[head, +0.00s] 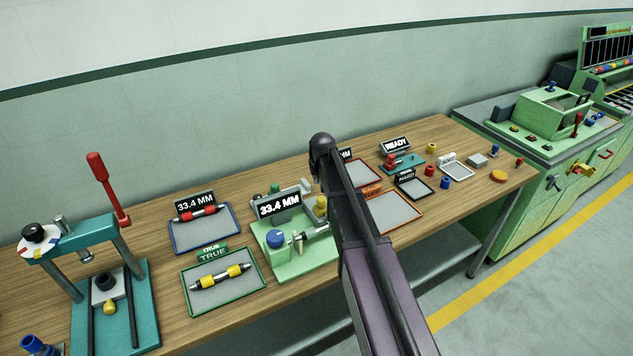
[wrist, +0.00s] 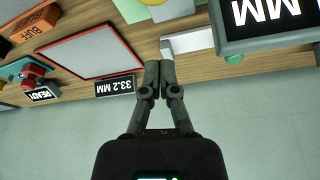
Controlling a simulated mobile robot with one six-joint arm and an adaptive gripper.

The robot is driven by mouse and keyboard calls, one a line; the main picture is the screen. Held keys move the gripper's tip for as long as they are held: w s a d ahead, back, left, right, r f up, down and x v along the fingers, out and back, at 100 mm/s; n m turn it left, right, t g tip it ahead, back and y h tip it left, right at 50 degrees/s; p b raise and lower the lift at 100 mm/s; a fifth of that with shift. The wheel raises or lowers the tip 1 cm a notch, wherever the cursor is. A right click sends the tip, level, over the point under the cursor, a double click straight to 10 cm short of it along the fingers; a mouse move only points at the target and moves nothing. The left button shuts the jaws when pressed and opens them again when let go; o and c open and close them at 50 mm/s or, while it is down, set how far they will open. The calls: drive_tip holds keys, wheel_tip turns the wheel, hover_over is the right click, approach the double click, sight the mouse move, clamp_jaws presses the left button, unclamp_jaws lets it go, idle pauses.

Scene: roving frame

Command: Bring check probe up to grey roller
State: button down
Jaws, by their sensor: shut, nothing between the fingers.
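My gripper (wrist: 152,78) is shut and empty in the wrist view, its fingertips just beside a pale block (wrist: 190,42), contact unclear. In the head view my arm hides the fingers. A green gauge stand (head: 293,262) carries a 33.4 MM display (head: 279,206), a blue knob (head: 275,238) and a small pointed cone (head: 298,242). A grey cylinder (head: 316,233) lies across it, partly behind my arm; it may be the grey roller. I cannot tell which part is the check probe. The display also shows in the wrist view (wrist: 265,22), with a green knob (wrist: 233,58) below it.
A blue-rimmed tray (head: 205,240) holds a red-banded roller. A green-rimmed tray (head: 222,303) holds a yellow-banded one. A teal press (head: 140,285) with a red lever stands left. An orange-rimmed tray (head: 405,215) is empty. Small parts crowd the bench's right end.

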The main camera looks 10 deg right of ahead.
sight(321, 205)
drive_tip(key=shift+b+x, duration=1.8)
drive_tip(key=shift+x, duration=0.45)
drive_tip(key=s, duration=0.3)
drive_tip(key=shift+s+d+r, duration=0.1)
drive_tip(key=shift+s+r, duration=0.2)
drive_tip(key=shift+s, duration=0.3)
